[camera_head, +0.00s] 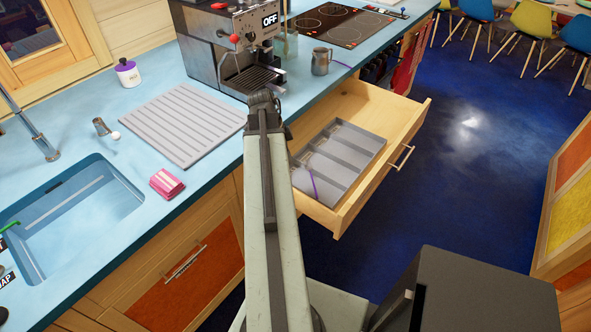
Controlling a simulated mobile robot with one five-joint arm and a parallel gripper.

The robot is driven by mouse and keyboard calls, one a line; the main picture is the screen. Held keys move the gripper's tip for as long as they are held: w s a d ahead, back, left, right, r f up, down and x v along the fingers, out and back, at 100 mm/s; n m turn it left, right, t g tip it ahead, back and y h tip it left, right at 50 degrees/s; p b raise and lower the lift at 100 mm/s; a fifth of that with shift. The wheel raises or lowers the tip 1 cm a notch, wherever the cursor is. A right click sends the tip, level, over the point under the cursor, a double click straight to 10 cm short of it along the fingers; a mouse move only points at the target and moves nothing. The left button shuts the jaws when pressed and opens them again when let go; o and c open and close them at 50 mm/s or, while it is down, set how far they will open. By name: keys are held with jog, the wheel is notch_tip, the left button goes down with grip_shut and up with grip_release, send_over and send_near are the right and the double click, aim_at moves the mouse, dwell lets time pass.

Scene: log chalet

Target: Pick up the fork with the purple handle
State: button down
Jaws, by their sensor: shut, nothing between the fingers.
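A thin purple handle (314,184) shows in the open drawer, in the near part of the grey cutlery tray (368,142), close to my arm. It may be the fork's, but its head is too small or hidden to tell. Another thin purple item (342,64) lies on the counter beside the metal jug; I cannot tell what it is. My arm rises through the middle of the view and covers part of the drawer's left side. My gripper's fingers do not show.
The wooden drawer (405,125) stands pulled out over the blue floor. An espresso machine (232,45), a metal jug (321,61) and a cooktop (330,25) are on the counter behind. A ribbed drying mat (180,125), pink sponge (166,184) and sink (80,215) are at left.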

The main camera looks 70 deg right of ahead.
aim_at(312, 177)
jog(key=b+x, duration=0.6)
jog(key=x, duration=0.1)
jog(key=b+x, duration=0.3)
jog(key=b, duration=0.1)
jog(key=shift+w+a+f, duration=0.1)
jog(key=shift+w+f, duration=0.2)
jog(key=shift+f, duration=0.2)
jog(key=shift+s+d+r+p, duration=0.3)
jog(key=shift+s+d, duration=0.05)
jog(key=shift+s, duration=0.25)
jog(key=shift+s+d+r+p, duration=0.3)
jog(key=shift+s, duration=0.25)
jog(key=shift+s+d, duration=0.3)
jog(key=shift+s, duration=0.3)
